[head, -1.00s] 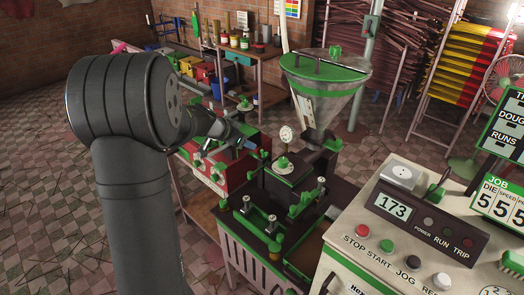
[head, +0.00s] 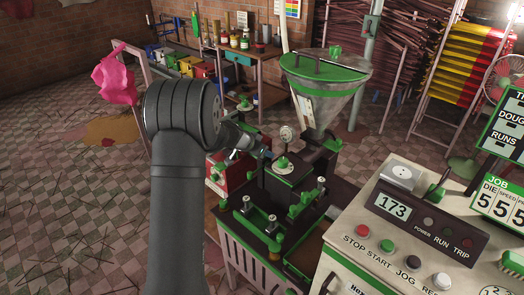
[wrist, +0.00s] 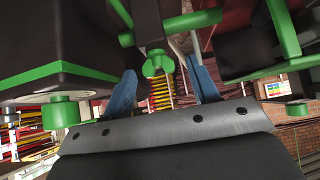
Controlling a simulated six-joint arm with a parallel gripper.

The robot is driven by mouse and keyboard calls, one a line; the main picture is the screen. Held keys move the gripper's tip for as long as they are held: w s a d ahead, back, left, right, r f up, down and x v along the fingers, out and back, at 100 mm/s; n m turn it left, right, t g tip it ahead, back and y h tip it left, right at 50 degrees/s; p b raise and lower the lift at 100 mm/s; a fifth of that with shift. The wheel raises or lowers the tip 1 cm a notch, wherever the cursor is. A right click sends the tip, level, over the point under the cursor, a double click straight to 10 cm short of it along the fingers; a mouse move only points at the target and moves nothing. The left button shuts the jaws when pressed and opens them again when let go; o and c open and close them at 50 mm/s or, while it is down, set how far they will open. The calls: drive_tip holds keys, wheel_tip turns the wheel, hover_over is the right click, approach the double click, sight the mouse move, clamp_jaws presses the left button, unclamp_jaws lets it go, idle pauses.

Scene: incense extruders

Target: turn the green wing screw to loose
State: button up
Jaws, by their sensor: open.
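My gripper (head: 267,154) is at the left of the black extruder block, with its blue fingers pointing right toward the machine. In the wrist view my gripper (wrist: 162,68) has its two blue fingers spread apart, with nothing held. A green two-lobed piece (wrist: 157,63), which looks like a wing screw, shows between and beyond the fingertips on a dark post. I cannot tell its distance, and no contact shows. In the head view a green fitting (head: 334,144) sits under the hopper; I cannot tell whether it is the same piece.
The black block (head: 283,190) with a green knob on top stands close by my gripper. A gauge (head: 287,133) and a hopper (head: 325,85) rise behind it. The control cabinet (head: 410,215) fills the right front. Open floor (head: 70,220) lies to the left.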

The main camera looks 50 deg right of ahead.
drive_tip(key=c, duration=1)
drive_tip(key=shift+s+n+t, duration=0.2)
drive_tip(key=shift+n+t, duration=0.7)
drive_tip(key=shift+n, duration=0.3)
drive_tip(key=shift+n+t+y, duration=0.4)
drive_tip(key=shift+n+t, duration=0.5)
drive_tip(key=shift+n, duration=0.2)
drive_tip(key=o, duration=1)
drive_tip(key=shift+r, duration=0.1)
